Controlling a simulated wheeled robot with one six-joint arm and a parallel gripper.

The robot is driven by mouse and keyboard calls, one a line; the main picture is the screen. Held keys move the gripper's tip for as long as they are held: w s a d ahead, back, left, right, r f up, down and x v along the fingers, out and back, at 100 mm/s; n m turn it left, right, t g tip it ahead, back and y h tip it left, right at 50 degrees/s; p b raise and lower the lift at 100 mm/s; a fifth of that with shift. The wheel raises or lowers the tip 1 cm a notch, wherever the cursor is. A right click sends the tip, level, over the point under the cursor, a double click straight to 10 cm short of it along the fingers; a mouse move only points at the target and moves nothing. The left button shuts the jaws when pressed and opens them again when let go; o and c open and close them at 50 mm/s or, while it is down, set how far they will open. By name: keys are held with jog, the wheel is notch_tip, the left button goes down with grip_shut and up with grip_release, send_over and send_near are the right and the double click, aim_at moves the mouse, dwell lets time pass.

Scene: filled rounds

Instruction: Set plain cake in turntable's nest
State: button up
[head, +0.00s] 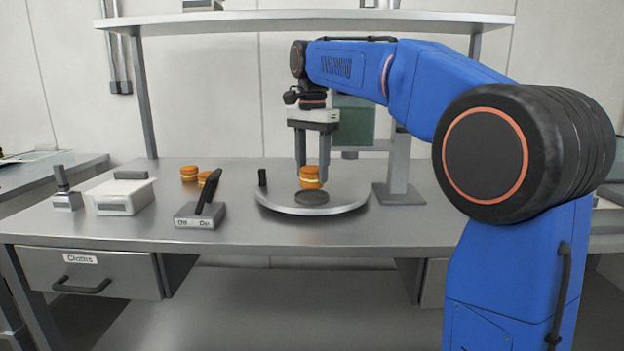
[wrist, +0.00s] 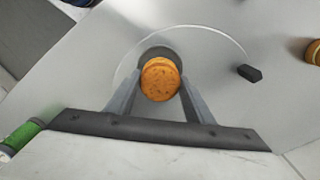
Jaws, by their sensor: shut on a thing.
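A round orange-brown cake with a pale filling (head: 311,177) is between the fingers of my gripper (head: 312,172), which is shut on it. The cake also shows in the wrist view (wrist: 160,79), its top plain with small specks, held between both fingertips. The turntable (head: 275,202) is a round grey disc on the bench. Its dark round nest (head: 312,197) lies just below the cake. In the wrist view the nest (wrist: 158,52) is partly hidden behind the cake. The cake appears to be a little above the nest.
A small black post (head: 262,177) stands at the turntable's left edge. More filled cakes (head: 189,173) sit at the back left. A grey column (head: 398,170) rises at the right.

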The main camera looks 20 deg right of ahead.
aim_at(312, 167)
jog(key=shift+f, duration=1.45)
jog(key=o, duration=0.7)
jog(key=shift+f, duration=0.1)
notch_tip(312, 167, up, 12)
jog(key=shift+r, duration=0.1)
